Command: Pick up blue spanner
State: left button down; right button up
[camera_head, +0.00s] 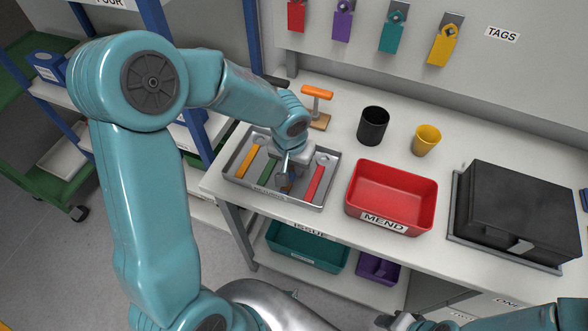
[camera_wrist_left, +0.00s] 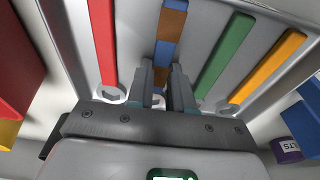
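A grey tray (camera_head: 243,183) on the bench holds yellow, green and red spanners and one striped blue and brown. The striped spanner (camera_wrist_left: 170,32) is the only one showing blue; it also shows in the head view (camera_head: 285,182), partly behind the gripper. My left gripper (camera_wrist_left: 161,70) points down into the tray, with one finger on each side of this spanner's handle near its ring end. The gap is narrow, and whether the fingers press on the handle is unclear. The spanner looks to be lying in the tray. My right gripper (camera_head: 405,321) shows only partly at the bottom edge.
The red spanner (camera_wrist_left: 102,40) and green spanner (camera_wrist_left: 226,52) lie close on either side, with the yellow spanner (camera_wrist_left: 268,66) beyond. A red MEND bin (camera_head: 391,197), black cup (camera_head: 373,125), yellow cup (camera_head: 426,140) and orange-handled tool (camera_head: 317,93) stand nearby. A black box (camera_head: 517,212) is at right.

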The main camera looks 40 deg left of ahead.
aim_at(293, 171)
dwell(0.3)
pick_arm(q)
jog(key=shift+r, duration=0.15)
notch_tip(293, 171, up, 20)
jog(key=p, duration=0.1)
dwell(0.9)
